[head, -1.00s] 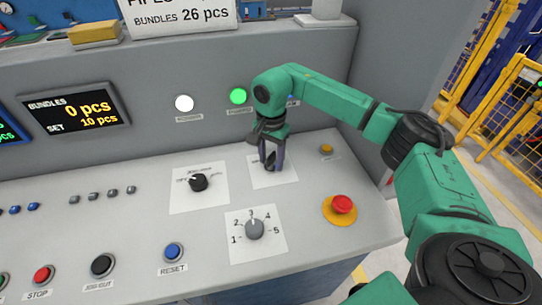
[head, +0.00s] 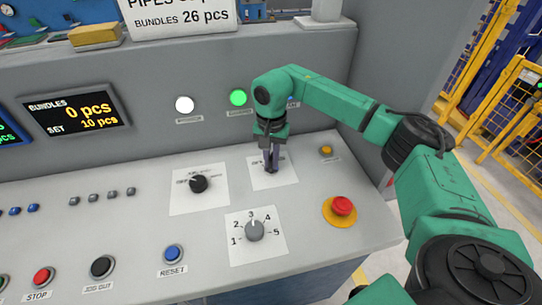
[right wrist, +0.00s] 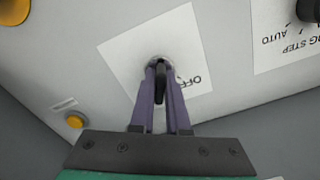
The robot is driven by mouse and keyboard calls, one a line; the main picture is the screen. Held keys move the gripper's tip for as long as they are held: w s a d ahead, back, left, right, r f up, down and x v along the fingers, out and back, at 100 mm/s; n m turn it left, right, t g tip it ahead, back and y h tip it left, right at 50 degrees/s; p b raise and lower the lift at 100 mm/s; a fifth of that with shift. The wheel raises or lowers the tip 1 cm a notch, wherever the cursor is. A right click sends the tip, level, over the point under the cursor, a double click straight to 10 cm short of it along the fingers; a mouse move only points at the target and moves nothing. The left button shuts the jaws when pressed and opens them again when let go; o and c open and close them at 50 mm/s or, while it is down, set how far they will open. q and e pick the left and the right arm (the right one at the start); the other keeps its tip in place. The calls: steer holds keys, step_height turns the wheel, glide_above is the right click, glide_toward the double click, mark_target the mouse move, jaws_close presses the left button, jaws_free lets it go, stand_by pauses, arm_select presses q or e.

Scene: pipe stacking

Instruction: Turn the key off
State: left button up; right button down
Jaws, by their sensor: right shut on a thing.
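The key (right wrist: 160,83) is a small dark piece in a round metal lock on a white label plate (right wrist: 184,47) in the right wrist view. Part of the word "OFF" shows on the plate. My right gripper (right wrist: 160,75) is shut on the key, with its two purple fingers on either side of it. In the head view the right gripper (head: 272,167) points down at the label plate (head: 288,178), and its fingers hide the key there. My left gripper is not in view.
A black selector knob (head: 198,183) is left of the key plate, and a numbered dial (head: 254,230) is in front. A red emergency button (head: 342,205) and a yellow button (head: 326,150) are to the right. The green lamp (head: 238,97) is lit.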

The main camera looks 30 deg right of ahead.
steer(key=shift+n, duration=0.3)
steer(key=n, duration=0.5)
steer(key=shift+n, duration=0.7)
steer(key=n, duration=0.3)
steer(key=shift+n, duration=0.3)
steer(key=c, duration=0.7)
jaws_free()
